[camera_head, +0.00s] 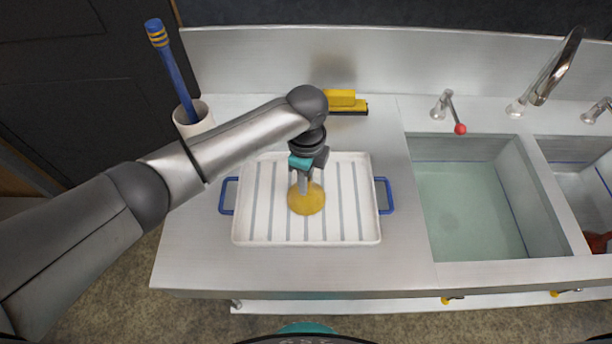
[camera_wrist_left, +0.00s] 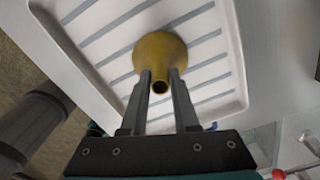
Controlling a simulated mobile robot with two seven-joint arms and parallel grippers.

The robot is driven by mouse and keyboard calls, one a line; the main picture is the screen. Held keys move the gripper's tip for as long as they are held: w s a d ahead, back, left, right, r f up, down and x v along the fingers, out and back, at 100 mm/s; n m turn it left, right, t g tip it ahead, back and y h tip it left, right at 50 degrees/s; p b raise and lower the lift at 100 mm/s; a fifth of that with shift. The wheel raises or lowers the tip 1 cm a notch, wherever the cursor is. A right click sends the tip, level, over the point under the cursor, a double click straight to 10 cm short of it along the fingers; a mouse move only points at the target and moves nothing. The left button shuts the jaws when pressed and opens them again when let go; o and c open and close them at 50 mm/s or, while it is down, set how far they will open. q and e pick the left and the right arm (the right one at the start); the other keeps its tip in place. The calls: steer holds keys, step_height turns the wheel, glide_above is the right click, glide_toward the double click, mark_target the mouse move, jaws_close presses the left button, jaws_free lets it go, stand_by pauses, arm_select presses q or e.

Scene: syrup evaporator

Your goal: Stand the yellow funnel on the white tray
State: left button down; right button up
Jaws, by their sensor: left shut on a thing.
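The yellow funnel (camera_head: 307,201) is over the middle of the white tray (camera_head: 352,228), wide end down and narrow spout up. My left gripper (camera_head: 303,184) comes from above and is shut on the funnel's spout. In the left wrist view the funnel (camera_wrist_left: 160,52) shows between the two fingers (camera_wrist_left: 160,95), its spout opening facing the camera. The ribbed tray (camera_wrist_left: 92,48) lies behind it. I cannot tell whether the funnel's rim touches the tray. My right gripper is not in view.
The tray has blue handles (camera_head: 385,195) at its sides. A white cup (camera_head: 194,120) with a blue brush (camera_head: 172,70) stands behind left. A yellow sponge or brush (camera_head: 343,100) lies at the back. A water-filled sink (camera_head: 468,210) is to the right.

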arm_select(q)
steer(key=shift+c, duration=0.5)
jaws_free()
step_height(320, 180, up, 13)
steer(key=p, duration=1.1)
steer(key=shift+s, duration=0.1)
stand_by(0.3)
